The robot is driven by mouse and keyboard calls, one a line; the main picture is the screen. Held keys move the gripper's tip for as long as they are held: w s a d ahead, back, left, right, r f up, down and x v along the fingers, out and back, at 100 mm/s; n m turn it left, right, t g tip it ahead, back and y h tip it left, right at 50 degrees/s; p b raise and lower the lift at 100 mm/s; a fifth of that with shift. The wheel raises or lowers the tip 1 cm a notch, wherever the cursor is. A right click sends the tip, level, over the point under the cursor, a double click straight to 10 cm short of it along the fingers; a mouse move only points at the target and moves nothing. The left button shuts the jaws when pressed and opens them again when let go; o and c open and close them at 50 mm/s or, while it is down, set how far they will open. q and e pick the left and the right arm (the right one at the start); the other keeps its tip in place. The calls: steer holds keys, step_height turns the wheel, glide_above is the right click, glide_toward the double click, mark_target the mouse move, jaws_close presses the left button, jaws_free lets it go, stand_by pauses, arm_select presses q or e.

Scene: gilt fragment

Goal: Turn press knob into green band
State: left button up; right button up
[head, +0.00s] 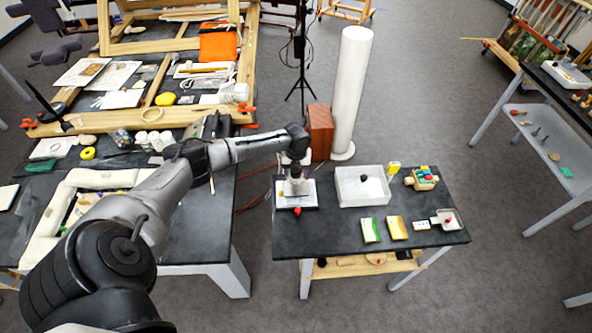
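A small press-like device with a white plate on a dark base (312,194) stands at the left end of the small dark table. A red knob-like part (297,211) shows at its front edge. My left gripper (295,187) points down over this device, in front of its middle. Its fingers are small and blend with the device, so I cannot tell whether they are open, shut or touching it. Any knob under the gripper is hidden. No green band on the device can be made out. My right gripper is not in view.
On the same table (330,232) are a white tray (348,200) with a dark round thing, a green-edged card (371,230), a yellow card (397,228) and a small wooden holder (421,178). A white column (350,95) stands behind.

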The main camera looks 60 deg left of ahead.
arm_select(q)
steer(key=shift+o, duration=0.9)
steer(key=shift+f, duration=0.1)
step_height(320, 180, up, 14)
steer(key=b, duration=0.1)
stand_by(0.5)
